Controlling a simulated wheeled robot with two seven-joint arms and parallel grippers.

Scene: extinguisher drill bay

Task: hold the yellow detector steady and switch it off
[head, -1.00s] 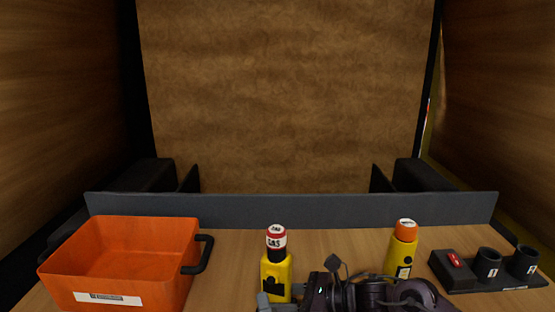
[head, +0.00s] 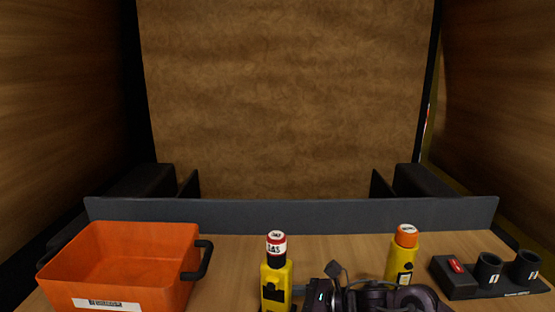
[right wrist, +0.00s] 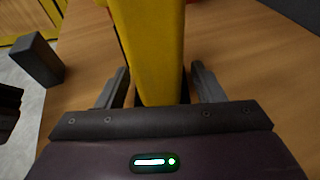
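The yellow detector (head: 270,281) stands upright on the bench in the head view, with a black neck and a red-and-white cap lettered GAS. A dark panel shows on its front; its base is cut off by the frame edge. My left gripper is out of the head view.
An orange bin (head: 125,265) with black handles stands at the left. A yellow cylinder with an orange cap (head: 404,257) stands behind my right arm. A black holder (head: 462,284) with a red switch and two cups is at the far right. A grey ledge (head: 300,215) closes the back.

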